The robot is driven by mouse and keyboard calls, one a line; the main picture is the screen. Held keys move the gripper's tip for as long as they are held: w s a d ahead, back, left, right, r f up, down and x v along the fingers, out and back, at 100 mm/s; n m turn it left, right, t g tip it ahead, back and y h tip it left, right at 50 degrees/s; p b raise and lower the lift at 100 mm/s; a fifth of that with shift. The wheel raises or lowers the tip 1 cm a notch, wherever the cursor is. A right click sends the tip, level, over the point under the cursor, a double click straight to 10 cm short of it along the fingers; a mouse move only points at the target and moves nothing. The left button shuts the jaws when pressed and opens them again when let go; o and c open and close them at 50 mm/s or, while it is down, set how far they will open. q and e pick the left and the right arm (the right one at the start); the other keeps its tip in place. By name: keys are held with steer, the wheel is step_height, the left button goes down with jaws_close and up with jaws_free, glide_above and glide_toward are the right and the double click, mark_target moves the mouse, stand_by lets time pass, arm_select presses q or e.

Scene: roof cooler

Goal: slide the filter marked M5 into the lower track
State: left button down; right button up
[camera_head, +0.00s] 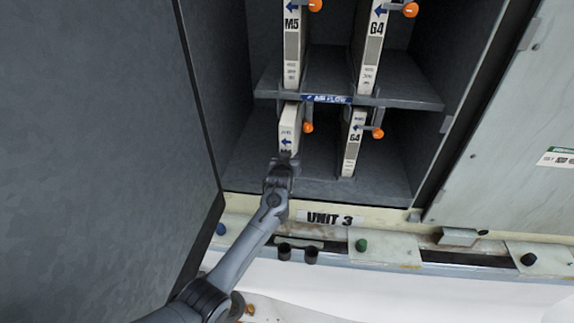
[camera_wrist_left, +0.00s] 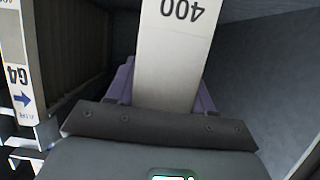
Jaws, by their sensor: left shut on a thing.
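A white-edged filter (camera_head: 289,130) stands upright in the lower left bay of the cabinet. It has a blue arrow, and its lower marking is partly hidden by my gripper, so I cannot read it fully. My left gripper (camera_head: 283,161) is shut on the front edge of this filter near its lower end. In the left wrist view the same filter (camera_wrist_left: 175,50) shows "400" upside down between the fingers (camera_wrist_left: 165,95). How far its rear sits in the lower track is hidden. Another filter marked M5 (camera_head: 292,45) stands in the upper left bay. My right gripper is not in view.
A G4 filter (camera_head: 353,145) stands to the right on the lower level; another G4 filter (camera_head: 372,50) is above it. The shelf edge (camera_head: 415,97) runs just above the held filter. Orange-knobbed latches (camera_head: 308,127) stick out beside the filters. The cabinet wall (camera_head: 215,90) is left.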

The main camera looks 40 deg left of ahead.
arm_select(q)
steer(key=shift+w+a, duration=0.1)
steer(key=shift+w, duration=0.05)
stand_by(0.3)
steer(key=w+a+b, duration=0.3)
steer(key=w+b, duration=0.3)
steer(key=b, duration=0.2)
steer(key=shift+a, duration=0.25)
stand_by(0.3)
steer(key=w+a+b, duration=0.1)
steer(key=w+b, duration=0.1)
steer(key=b, duration=0.3)
steer(key=w+a+b, duration=0.1)
steer(key=w+b, duration=0.1)
steer(key=b, duration=0.3)
steer(key=shift+w+a+b, duration=0.1)
steer(key=shift+a+b, duration=0.05)
steer(key=shift+b, duration=0.2)
stand_by(0.7)
